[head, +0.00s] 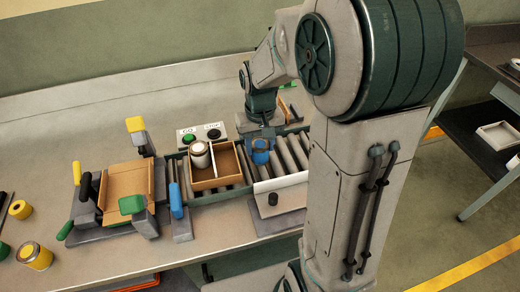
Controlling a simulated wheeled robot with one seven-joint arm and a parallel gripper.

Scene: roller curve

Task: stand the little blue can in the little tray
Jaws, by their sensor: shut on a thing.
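The little blue can (261,157) is upright over the rollers, right of the little wooden tray. My gripper (261,143) points down and is shut on the can's upper part; the fingers are small and partly merge with the can. I cannot tell whether the can's base touches the rollers. The little wooden tray (213,182) sits on the rollers and has two compartments. A white can (199,154) stands in its left compartment; the right compartment looks empty.
Bare rollers (292,152) run right of the tray. A white panel with a black knob (272,198) stands in front. Green and black buttons (189,139) are behind the tray. A clamp fixture with a wooden box (127,187) is at left. Yellow cans (35,256) stand far left.

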